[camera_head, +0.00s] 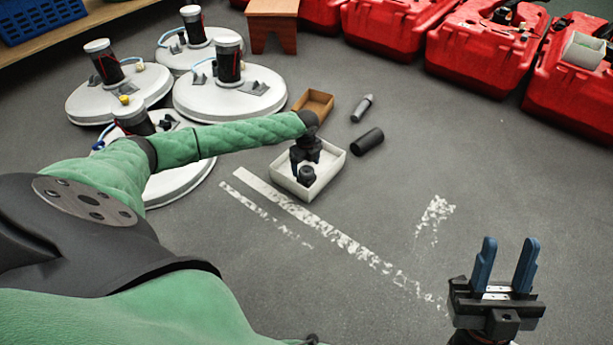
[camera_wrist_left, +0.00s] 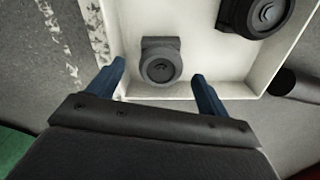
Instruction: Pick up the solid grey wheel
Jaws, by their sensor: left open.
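A white tray (camera_head: 334,168) on the floor holds two wheels on dark mounts. The nearer wheel (camera_head: 306,175) is dark grey and round. It also shows in the left wrist view (camera_wrist_left: 162,67). A larger, blacker wheel (camera_wrist_left: 262,12) is at the top right of that view, partly cut off. My left gripper (camera_wrist_left: 159,72) is open, its blue fingers to the left and right of the grey wheel, with nothing held. How far above the wheel they are is hard to tell. In the head view its fingertips are hard to make out. My right gripper (camera_head: 506,265) is open and empty.
A brown box (camera_head: 316,101), a grey pointed cylinder (camera_head: 362,107) and a black cylinder (camera_head: 368,141) lie beside the tray. Round white scrubber tanks (camera_head: 228,95) stand at the left, red cases (camera_head: 480,50) at the back right. The floor at centre right is clear.

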